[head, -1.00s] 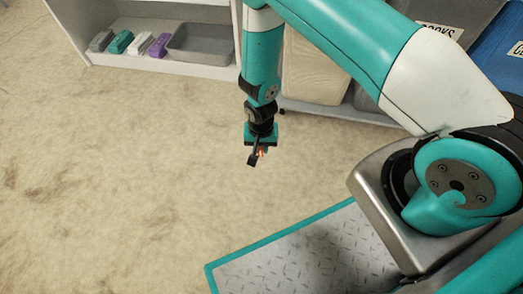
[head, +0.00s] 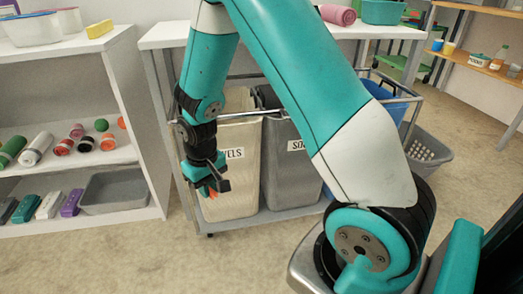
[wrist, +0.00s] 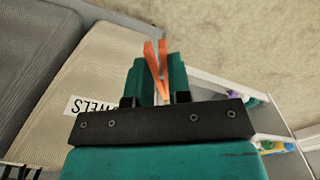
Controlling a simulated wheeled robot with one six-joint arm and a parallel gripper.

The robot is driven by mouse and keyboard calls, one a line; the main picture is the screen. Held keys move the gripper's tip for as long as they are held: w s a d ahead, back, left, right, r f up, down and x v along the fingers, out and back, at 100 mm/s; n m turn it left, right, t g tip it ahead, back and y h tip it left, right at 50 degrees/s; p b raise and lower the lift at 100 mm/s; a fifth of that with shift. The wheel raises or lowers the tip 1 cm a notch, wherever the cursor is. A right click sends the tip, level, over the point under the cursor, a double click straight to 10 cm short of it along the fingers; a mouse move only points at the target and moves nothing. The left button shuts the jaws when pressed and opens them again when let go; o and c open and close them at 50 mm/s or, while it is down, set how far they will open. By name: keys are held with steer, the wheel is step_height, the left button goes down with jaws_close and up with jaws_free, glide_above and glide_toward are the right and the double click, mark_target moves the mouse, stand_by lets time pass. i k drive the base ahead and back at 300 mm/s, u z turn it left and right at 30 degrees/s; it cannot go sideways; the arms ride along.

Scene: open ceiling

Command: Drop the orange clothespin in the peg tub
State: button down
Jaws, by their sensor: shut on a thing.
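The orange clothespin (wrist: 150,56) is held between the teal finger pads of my gripper (wrist: 157,78) in the wrist view, its two prongs sticking out past the fingertips. In the head view my gripper (head: 213,182) hangs in the air in front of the beige towel bin, and only a small bit of orange (head: 210,192) shows at it. No container carries a readable peg label, so I cannot tell which is the peg tub. A teal tub (head: 383,12) stands on the back table, and a grey tray (head: 113,191) sits on the lower left shelf.
A beige bin (head: 238,165) and a grey bin (head: 291,165) stand in a wheeled frame behind my gripper. The left shelf unit (head: 128,98) holds several rolls and small boxes. A grey laundry basket (head: 428,155) stands at right. The floor (head: 150,262) in front is clear.

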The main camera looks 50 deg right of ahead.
mark_target(387, 24)
steer(key=k, duration=0.45)
steer(key=u, duration=2.05)
steer(key=i, duration=0.5)
steer(key=z, duration=4.05)
steer(key=i, duration=0.5)
